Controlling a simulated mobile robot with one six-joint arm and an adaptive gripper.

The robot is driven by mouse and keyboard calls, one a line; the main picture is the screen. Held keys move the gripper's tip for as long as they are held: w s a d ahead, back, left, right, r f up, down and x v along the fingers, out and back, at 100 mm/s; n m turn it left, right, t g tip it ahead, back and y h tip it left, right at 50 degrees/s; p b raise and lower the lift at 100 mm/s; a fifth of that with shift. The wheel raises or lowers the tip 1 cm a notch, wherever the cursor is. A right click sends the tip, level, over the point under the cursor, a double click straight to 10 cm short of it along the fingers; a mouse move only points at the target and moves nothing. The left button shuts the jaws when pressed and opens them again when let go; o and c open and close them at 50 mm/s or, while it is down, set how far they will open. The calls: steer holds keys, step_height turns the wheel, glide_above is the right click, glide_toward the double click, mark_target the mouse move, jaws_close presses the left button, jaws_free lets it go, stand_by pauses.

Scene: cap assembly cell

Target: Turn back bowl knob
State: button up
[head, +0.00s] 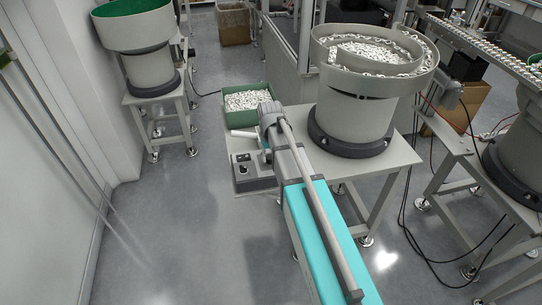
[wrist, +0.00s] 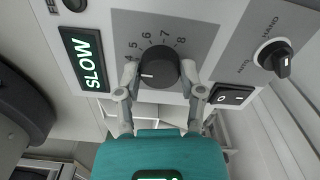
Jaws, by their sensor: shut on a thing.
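The black round knob (wrist: 158,62) is on a grey control panel in the wrist view, with a dial marked from about 4 to 8 around its upper side. Its white pointer line points left, just below the 4. My gripper (wrist: 159,76) has one finger on each side of the knob, shut on it. In the head view the grey control box (head: 242,182) stands at the table's left end, beside a feeder bowl (head: 365,85) full of white parts. My arm hides part of the box, and the knob under my gripper cannot be made out there.
A lit SLOW display (wrist: 84,60) is left of the knob. A black rocker switch (wrist: 231,96) is close to the right finger, and an AUTO/HAND selector (wrist: 275,57) is farther right. A green bin (head: 247,101) of white parts stands behind the box. Open floor lies left.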

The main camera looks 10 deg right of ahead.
steer(key=o, duration=1.2)
steer(key=shift+c, duration=0.2)
steer(key=s+r+m+p, duration=0.1)
steer(key=s+r+p, duration=0.4)
steer(key=s, duration=0.3)
steer(key=s+r+m+p, duration=0.1)
steer(key=s+r+p, duration=0.4)
steer(key=s, duration=0.3)
steer(key=shift+d+r, duration=0.2)
steer(key=shift+r, duration=0.05)
